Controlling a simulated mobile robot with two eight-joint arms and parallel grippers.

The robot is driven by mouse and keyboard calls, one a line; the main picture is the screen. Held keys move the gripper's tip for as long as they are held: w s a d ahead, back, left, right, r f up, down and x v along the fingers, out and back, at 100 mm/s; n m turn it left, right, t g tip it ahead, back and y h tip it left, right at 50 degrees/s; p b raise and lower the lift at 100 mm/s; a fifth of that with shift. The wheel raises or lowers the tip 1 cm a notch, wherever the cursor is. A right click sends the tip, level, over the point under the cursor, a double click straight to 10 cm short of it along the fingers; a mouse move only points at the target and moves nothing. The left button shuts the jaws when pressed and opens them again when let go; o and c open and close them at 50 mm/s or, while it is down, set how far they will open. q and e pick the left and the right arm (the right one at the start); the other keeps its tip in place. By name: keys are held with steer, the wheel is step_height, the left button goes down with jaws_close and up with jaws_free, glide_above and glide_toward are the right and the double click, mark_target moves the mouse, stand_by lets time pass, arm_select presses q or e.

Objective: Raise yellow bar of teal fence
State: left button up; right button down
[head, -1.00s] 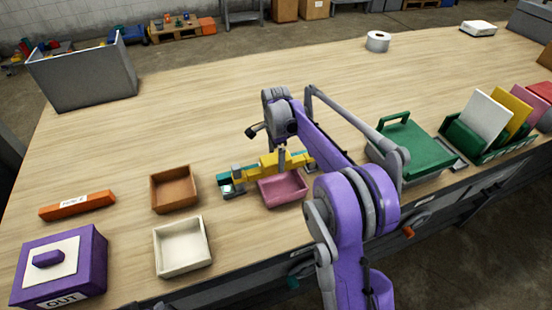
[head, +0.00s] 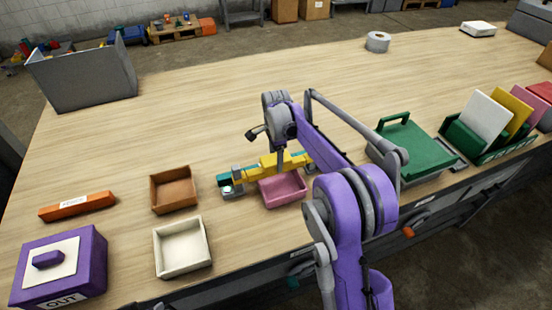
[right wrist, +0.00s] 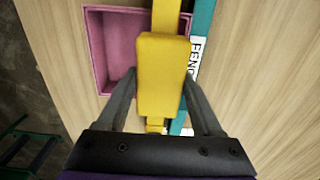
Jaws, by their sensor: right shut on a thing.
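The teal fence (head: 224,180) stands on the bench behind the pink tray, with grey end pieces. Its yellow bar (head: 249,173) lies along it, partly hidden by my right arm. In the right wrist view the yellow bar (right wrist: 165,75) has a wide block between my fingers, and the teal fence (right wrist: 202,25) with a white label runs beside it. My right gripper (right wrist: 158,98) is shut on the yellow bar, one finger on each side. In the head view my right gripper (head: 281,160) is over the fence's middle, its fingertips mostly hidden. My left gripper is out of view.
A pink tray (head: 284,203) sits right in front of the fence. Brown (head: 158,208) and cream (head: 160,268) trays are to the left, with an orange bar and purple box (head: 90,275) beyond. A green-lidded box (head: 425,150) stands right.

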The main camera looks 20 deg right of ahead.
step_height(320, 180, up, 4)
steer(key=shift+w+r+p, duration=0.1)
steer(key=shift+r+p, duration=0.05)
steer(key=shift+p, duration=0.7)
steer(key=shift+c, duration=1.6)
jaws_free()
steer(key=shift+o, duration=1.4)
